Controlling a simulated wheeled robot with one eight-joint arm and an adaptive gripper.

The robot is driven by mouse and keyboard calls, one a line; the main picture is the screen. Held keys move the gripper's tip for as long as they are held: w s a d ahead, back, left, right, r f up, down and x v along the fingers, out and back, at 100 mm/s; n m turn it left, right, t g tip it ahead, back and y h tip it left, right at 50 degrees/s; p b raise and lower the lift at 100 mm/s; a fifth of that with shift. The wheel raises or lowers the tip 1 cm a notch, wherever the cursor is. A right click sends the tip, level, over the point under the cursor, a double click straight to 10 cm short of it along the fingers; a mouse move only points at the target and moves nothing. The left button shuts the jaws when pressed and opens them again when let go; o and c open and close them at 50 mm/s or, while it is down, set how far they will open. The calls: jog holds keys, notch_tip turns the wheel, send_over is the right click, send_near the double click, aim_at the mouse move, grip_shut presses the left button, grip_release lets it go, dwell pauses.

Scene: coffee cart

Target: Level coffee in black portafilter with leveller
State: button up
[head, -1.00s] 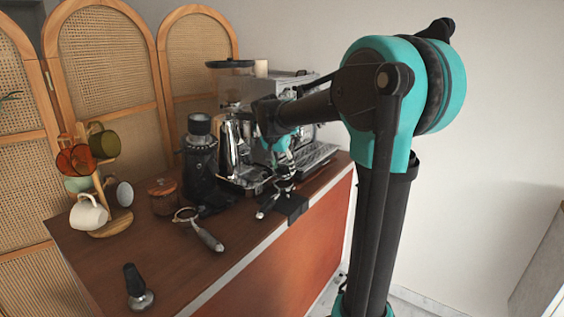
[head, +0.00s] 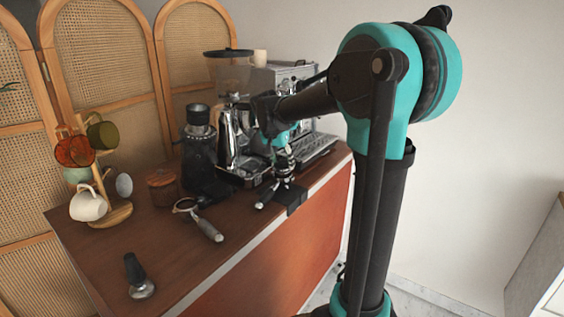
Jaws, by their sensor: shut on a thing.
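My gripper (head: 282,150) is at the far right part of the cart top, fingers pointing down. It is shut on a small round metal leveller (head: 284,163), which it holds upright over the black portafilter (head: 264,203). The portafilter rests on a black mat (head: 295,197) near the front edge, its handle pointing toward the lower left. The leveller is over the basket; I cannot tell whether it touches the coffee, and the coffee is hidden.
A second portafilter (head: 208,228) and a tamper (head: 140,284) lie at the front. The left front of the cart top (head: 95,255) is clear.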

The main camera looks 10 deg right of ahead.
jog(key=shift+f, duration=0.95)
dwell(3.0)
jog(key=shift+s+n, duration=0.1)
jog(key=shift+n, duration=0.4)
